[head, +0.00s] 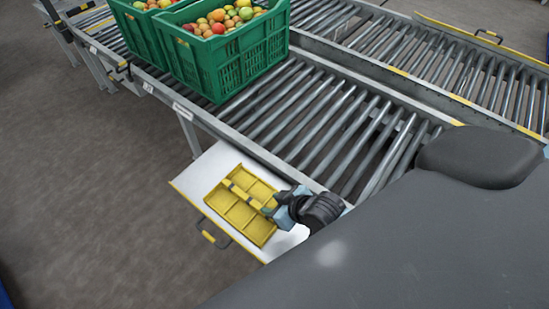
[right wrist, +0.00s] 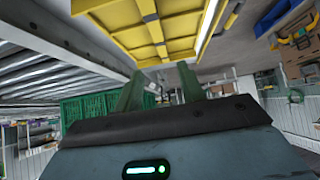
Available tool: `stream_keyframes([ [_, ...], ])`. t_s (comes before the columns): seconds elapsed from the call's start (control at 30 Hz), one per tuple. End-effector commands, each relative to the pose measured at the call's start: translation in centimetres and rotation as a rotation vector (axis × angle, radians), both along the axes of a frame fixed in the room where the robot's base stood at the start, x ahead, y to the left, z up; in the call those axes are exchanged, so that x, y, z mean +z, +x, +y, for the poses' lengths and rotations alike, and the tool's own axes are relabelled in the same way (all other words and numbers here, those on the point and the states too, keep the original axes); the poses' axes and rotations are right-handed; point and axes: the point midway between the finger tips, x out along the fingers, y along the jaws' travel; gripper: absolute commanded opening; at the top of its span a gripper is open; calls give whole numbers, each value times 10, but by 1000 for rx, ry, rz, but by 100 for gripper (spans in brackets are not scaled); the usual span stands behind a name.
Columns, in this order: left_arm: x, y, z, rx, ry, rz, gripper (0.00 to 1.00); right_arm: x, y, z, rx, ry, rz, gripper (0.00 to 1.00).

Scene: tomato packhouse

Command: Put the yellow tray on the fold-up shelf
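The yellow tray (head: 240,214), a shallow divided tray with a raised bar across it, lies on the white fold-up shelf (head: 206,170). The shelf is swung out level beside the roller conveyor, and white surface shows around the tray. I see no clear gap between tray and shelf. My right gripper (head: 271,207) is at the tray's right side, by the end of the bar. In the right wrist view the two fingers (right wrist: 160,85) stand apart with nothing between them, and the tray (right wrist: 138,32) is beyond their tips. My left gripper is out of view.
Green crates of tomatoes (head: 225,60) stand on the roller conveyor (head: 320,120), with bare rollers in front. The conveyor's side rail runs along the shelf. A black and yellow handle (head: 212,236) is on the shelf's outer edge. The floor at left is clear.

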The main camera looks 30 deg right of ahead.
Motion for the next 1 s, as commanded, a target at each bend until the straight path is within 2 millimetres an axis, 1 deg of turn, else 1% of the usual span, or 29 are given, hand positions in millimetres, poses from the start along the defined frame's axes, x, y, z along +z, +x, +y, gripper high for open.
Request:
stream_keyframes([
  [0.33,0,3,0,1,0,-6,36,-1,0,0,0,0,1,39],
  [0.4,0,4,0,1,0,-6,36,-4,-6,0,-3,2,7,39],
  [0.47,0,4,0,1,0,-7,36,-10,-17,1,-7,6,16,39],
  [0.57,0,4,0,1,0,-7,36,-27,-51,4,-23,19,42,39],
  [0.67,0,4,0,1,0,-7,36,-46,-100,5,-51,31,77,39],
  [0.7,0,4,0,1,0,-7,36,-52,-121,6,-63,36,90,39],
  [0.73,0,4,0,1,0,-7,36,-56,-137,6,-71,40,101,39],
  [0.77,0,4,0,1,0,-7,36,-59,-153,6,-81,40,109,39],
  [0.8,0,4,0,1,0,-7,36,-62,-174,6,-92,43,123,39],
  [0.87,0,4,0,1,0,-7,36,-66,-204,5,-110,43,141,39],
  [0.9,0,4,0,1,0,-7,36,-67,-223,5,-119,43,154,39],
  [1.0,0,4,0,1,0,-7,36,-67,-263,4,-142,40,178,39],
])
